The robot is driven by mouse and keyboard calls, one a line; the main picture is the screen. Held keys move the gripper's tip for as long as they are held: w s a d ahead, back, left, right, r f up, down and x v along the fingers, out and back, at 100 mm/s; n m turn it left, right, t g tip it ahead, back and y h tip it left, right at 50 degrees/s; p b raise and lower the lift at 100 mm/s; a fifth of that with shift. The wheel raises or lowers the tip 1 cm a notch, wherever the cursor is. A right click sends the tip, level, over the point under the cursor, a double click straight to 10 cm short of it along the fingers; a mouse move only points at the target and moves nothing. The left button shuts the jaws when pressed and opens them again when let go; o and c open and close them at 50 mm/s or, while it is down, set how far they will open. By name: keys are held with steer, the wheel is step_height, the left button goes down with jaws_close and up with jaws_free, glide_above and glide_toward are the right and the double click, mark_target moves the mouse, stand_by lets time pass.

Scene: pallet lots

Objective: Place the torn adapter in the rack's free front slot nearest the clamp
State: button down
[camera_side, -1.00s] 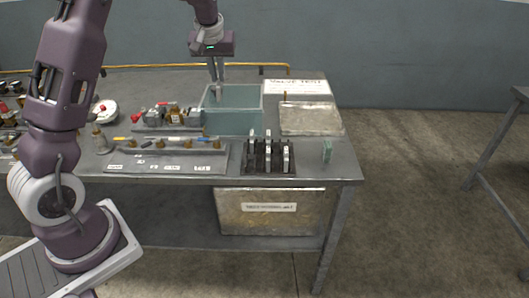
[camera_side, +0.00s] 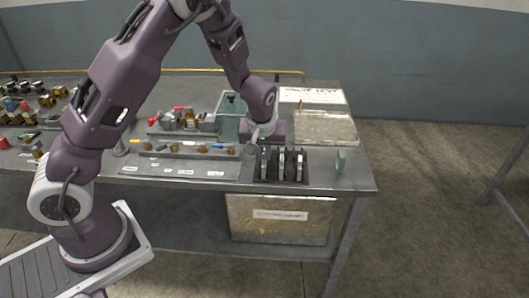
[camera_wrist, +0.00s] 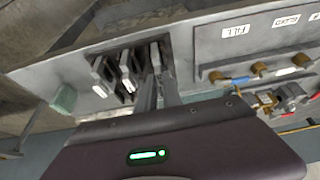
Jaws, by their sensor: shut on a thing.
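The dark rack (camera_side: 280,178) stands near the front right of the table and holds several upright black-and-white pieces (camera_side: 282,165); they also show in the wrist view (camera_wrist: 128,72). My gripper (camera_side: 258,150) is low at the rack's left end in the side view. In the wrist view my gripper (camera_wrist: 160,85) has its fingers close together beside a slim grey-and-black piece (camera_wrist: 155,55), which seems to be between the fingertips. I cannot tell whether it is the torn adapter, or whether it touches the rack. The tear is not visible. I cannot identify the clamp for sure.
A green upright piece (camera_side: 341,161) stands right of the rack. A teal bin (camera_side: 228,127) is behind, partly hidden by my arm. A strip of labelled fittings (camera_side: 185,150) lies left of the rack.

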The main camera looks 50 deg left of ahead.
steer(key=c, duration=1.5)
jaws_free()
steer(key=v, duration=1.2)
steer(key=s+d+r+m+h, duration=0.3)
steer(key=s+r+m+h, duration=0.1)
steer(key=s+r, duration=0.6)
steer(key=s+d+m+t, duration=0.2)
steer(key=s+m, duration=0.3)
steer(key=s, duration=1)
steer(key=shift+r+y, duration=0.35)
steer(key=shift+y, duration=0.05)
